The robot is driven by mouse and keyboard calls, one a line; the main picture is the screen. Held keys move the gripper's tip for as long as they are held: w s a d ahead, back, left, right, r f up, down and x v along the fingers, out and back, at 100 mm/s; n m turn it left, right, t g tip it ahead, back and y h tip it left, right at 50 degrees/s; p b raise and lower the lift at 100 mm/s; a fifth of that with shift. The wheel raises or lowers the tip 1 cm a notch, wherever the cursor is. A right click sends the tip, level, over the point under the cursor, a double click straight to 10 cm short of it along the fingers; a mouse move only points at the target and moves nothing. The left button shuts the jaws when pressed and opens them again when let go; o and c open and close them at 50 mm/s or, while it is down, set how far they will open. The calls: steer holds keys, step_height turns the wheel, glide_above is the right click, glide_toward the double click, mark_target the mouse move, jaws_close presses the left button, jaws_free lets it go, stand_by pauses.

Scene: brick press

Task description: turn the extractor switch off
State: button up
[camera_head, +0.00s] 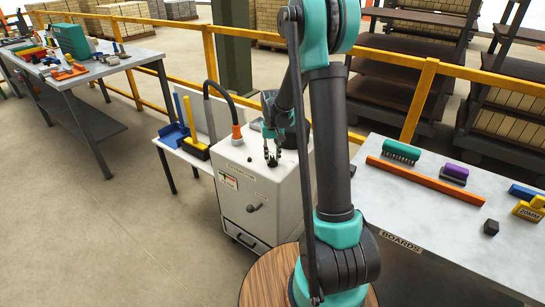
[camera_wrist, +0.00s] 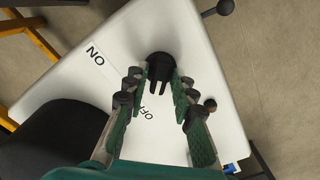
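The extractor (camera_head: 286,207) is a white cabinet in the middle of the head view, with a hose on its top. Its switch is a black knob (camera_wrist: 159,62) on the white top panel, between an ON label (camera_wrist: 96,55) and an OFF label (camera_wrist: 149,113). Two dark prongs extend from the knob toward the OFF side; I cannot tell exactly where it points. My gripper (camera_wrist: 158,88) is open, its fingers apart on either side of the knob. In the head view my gripper (camera_head: 272,148) points down at the cabinet top, hiding much of the switch.
An orange-collared black hose (camera_head: 222,97) rises beside my gripper. A handle (camera_head: 254,208) sticks out of the cabinet's front. A bench with brushes and an orange bar (camera_head: 425,180) stands right. A small table with a yellow-handled tool (camera_head: 190,125) is left. Yellow railing runs behind.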

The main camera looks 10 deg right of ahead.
mark_target(273, 158)
steer(key=shift+o, duration=0.6)
step_height(273, 158, up, 12)
steer(key=shift+s, duration=0.15)
stand_by(0.3)
steer(key=s+d+f+t, duration=0.1)
steer(key=s+f, duration=0.1)
steer(key=s, duration=0.7)
steer(key=s+d+f+t, duration=0.1)
steer(key=s+f, duration=0.2)
steer(key=s, duration=0.6)
steer(key=s+d+f+t, duration=0.2)
steer(key=s, duration=0.7)
steer(key=shift+f, duration=0.35)
stand_by(1.2)
